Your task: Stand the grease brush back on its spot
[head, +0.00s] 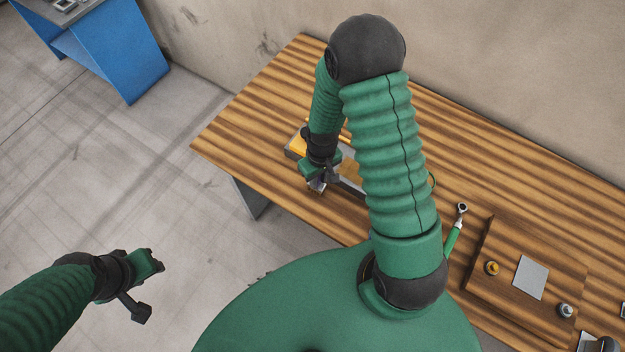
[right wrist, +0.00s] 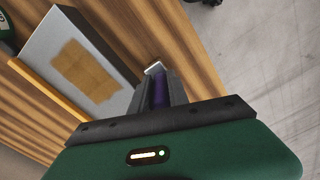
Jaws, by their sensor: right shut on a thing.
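In the right wrist view, my right gripper (right wrist: 158,92) is shut on a slim purple item, which I take to be the grease brush (right wrist: 160,88). A pale metallic end (right wrist: 154,68) shows just beyond the fingers. Most of the brush is hidden by the fingers. In the head view, the right gripper (head: 320,184) is over the front edge area of the bench, beside a grey tray. I cannot tell which marked place is the brush's spot.
A green-handled ratchet (head: 453,238) and a wooden board (head: 500,235) with small fittings lie right.

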